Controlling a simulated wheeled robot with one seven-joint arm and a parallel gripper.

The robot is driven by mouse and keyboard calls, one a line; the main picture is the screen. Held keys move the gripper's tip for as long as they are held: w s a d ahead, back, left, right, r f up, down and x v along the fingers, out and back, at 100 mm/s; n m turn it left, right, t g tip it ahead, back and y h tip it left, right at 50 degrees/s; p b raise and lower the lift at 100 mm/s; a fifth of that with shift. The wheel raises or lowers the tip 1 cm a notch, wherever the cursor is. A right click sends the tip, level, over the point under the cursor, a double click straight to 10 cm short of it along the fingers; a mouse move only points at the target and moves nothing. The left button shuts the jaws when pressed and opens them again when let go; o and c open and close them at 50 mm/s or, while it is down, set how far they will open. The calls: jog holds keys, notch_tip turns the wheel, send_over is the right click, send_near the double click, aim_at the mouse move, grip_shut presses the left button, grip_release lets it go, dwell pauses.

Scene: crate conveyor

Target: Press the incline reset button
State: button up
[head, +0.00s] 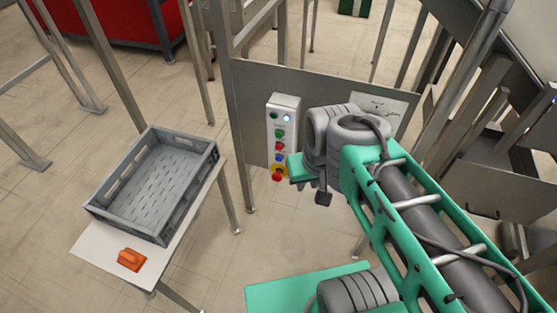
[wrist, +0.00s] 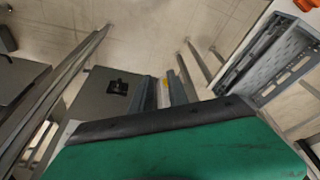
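A grey control box (head: 283,130) is fixed to the metal panel left of my wrist in the head view. It carries a lit whitish-blue lamp (head: 287,118), a green button (head: 279,133), a red button (head: 280,146), a blue button (head: 279,158) and a red knob on yellow (head: 278,173). I cannot read labels saying which is the incline reset. My gripper (head: 300,169) is close to the box's lower right; its fingertips are not clear there. The wrist view shows my green hand (wrist: 180,150) below a narrow pale, yellow-marked shape; finger opening is unclear.
A grey crate (head: 150,185) stands on a white-topped table (head: 95,240) at left, with an orange object (head: 131,259) in front. A steel post (head: 236,120) stands left of the box. Metal framework (head: 500,150) crowds the right. Open floor (head: 60,190) lies left.

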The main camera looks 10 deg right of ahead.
grip_shut()
dwell(1.1)
